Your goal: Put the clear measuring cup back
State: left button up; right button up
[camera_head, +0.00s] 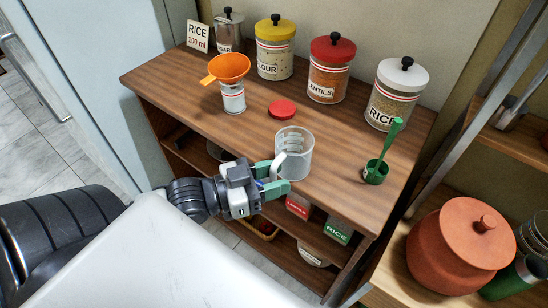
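The clear measuring cup (296,152) stands upright near the front edge of the wooden shelf top, with its handle toward my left gripper. It looks empty. My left gripper (272,180) is at the cup's front left, with its green-padded fingers apart on either side of the handle. I see a gap between the fingers and cannot tell whether either touches the handle. My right gripper is not in view.
Flour (275,60), lentils (327,80) and rice (390,100) jars line the back. An orange funnel (229,68) sits on a small jar at left. A red lid (282,109) lies behind the cup. A green scoop (376,170) stands right. Lower shelves hold labelled containers.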

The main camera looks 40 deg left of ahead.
pick_arm(q)
jog(key=o, duration=1.1)
jog(key=shift+o, duration=0.2)
jog(key=p+v, duration=0.5)
jog(key=v, duration=0.5)
jog(key=shift+s+a+p, duration=0.2)
jog(key=shift+s+p, duration=0.1)
jog(key=shift+s, duration=0.05)
